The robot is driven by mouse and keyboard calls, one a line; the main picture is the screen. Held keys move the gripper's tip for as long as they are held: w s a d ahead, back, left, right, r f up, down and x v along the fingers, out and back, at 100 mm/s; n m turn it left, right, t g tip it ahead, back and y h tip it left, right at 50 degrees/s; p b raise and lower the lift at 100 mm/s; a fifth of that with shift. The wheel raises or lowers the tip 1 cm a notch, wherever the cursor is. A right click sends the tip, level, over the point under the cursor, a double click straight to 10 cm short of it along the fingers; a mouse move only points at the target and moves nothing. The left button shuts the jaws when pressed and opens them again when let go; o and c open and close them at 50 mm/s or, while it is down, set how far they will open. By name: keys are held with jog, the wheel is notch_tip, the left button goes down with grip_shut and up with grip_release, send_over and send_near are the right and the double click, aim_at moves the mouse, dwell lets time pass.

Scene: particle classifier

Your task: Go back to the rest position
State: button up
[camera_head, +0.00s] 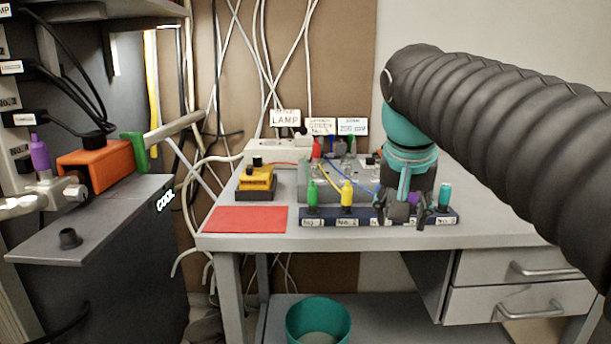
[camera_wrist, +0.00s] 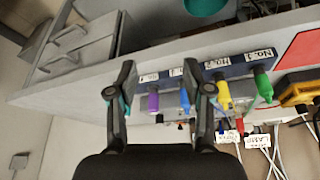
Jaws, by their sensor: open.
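My gripper (camera_head: 401,212) is over the front right part of the grey table (camera_head: 400,237), in front of the dark blue labelled rack (camera_head: 330,219). Its two fingers are apart, and in the wrist view the gripper (camera_wrist: 163,85) has nothing between its tips. The rack holds a green piece (camera_head: 312,194), a yellow piece (camera_head: 347,195) and a teal piece (camera_head: 445,195). A purple piece (camera_wrist: 153,100) and a blue piece (camera_wrist: 184,99) show in the wrist view. In the head view my gripper partly hides the rack's right half.
A red mat (camera_head: 247,219) and a yellow-black box (camera_head: 256,181) lie on the table's left. A teal bin (camera_head: 318,322) stands below. Grey drawers (camera_head: 520,282) are at right. A dark machine (camera_head: 100,225) with an orange block (camera_head: 97,165) stands left. Cables hang behind.

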jog(key=s+f+n, duration=0.2)
jog(key=s+f, duration=0.5)
jog(key=f, duration=0.3)
jog(key=s+f+n+t+y, duration=0.1)
jog(key=s+f+n, duration=0.1)
jog(key=s+f, duration=0.6)
jog(key=shift+s+d+f+y, duration=0.2)
jog(key=shift+s+f+y, duration=0.1)
jog(key=shift+f, duration=0.6)
